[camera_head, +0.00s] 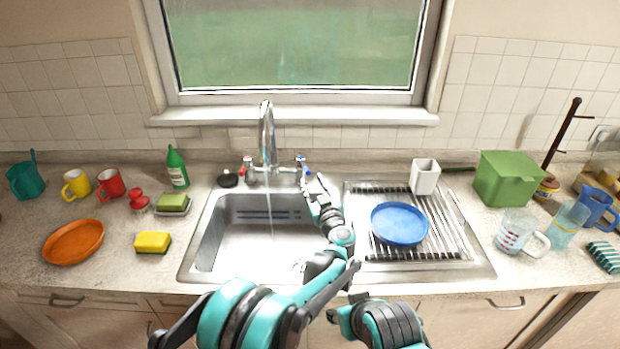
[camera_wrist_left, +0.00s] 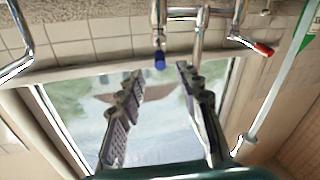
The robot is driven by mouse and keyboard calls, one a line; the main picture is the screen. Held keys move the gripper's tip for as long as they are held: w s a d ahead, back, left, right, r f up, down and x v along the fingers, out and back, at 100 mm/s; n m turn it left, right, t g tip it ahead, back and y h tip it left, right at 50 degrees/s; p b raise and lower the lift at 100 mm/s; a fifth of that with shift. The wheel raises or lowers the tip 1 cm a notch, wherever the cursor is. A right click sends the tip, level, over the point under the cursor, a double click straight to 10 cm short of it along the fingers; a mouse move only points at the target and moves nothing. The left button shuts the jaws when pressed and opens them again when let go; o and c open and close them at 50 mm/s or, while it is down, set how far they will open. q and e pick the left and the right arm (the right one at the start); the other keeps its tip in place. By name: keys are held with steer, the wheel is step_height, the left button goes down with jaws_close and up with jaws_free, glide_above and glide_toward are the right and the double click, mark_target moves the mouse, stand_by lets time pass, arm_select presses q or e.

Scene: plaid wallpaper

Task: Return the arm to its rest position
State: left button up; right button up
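My left arm (camera_head: 340,236) reaches from the bottom of the head view over the right side of the sink. My left gripper (camera_head: 318,187) is close to the tap's blue-marked handle (camera_head: 303,164). In the left wrist view my left gripper (camera_wrist_left: 158,72) has its two fingers spread apart with nothing between them. The blue knob (camera_wrist_left: 160,60) appears near the fingertips there; I cannot tell whether they touch. A teal and dark part of my right arm (camera_head: 385,325) shows at the bottom of the head view. My right gripper is not visible.
A thin stream falls from the tap (camera_head: 268,135) into the sink (camera_head: 222,230). A blue plate (camera_head: 399,223) lies on the rack (camera_head: 445,250), with a white cup (camera_head: 424,177) behind it. A green bottle (camera_head: 177,167), sponges and mugs stand left. A green box (camera_head: 508,178) stands right.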

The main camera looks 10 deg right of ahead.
arm_select(q)
steer(key=shift+s, duration=0.3)
steer(key=a+r+m+t+h, duration=0.1)
steer(key=a+r+m+h, duration=0.2)
steer(key=r, duration=0.7)
steer(key=s+a+r+m+g+h, duration=0.35)
steer(key=s+a+r, duration=0.35)
steer(key=s+a, duration=0.3)
steer(key=s+a+f+n+g+y, duration=0.2)
steer(key=s+a+f+g+y, duration=0.1)
steer(key=s+a+f, duration=0.7)
steer(key=s+a+f+n+g+y, duration=0.2)
steer(key=s+a+f+g, duration=0.3)
steer(key=s+a+f, duration=0.6)
steer(key=s+a+y, duration=0.1)
steer(key=s+a, duration=0.4)
steer(key=s, duration=0.3)
steer(key=shift+f, duration=0.15)
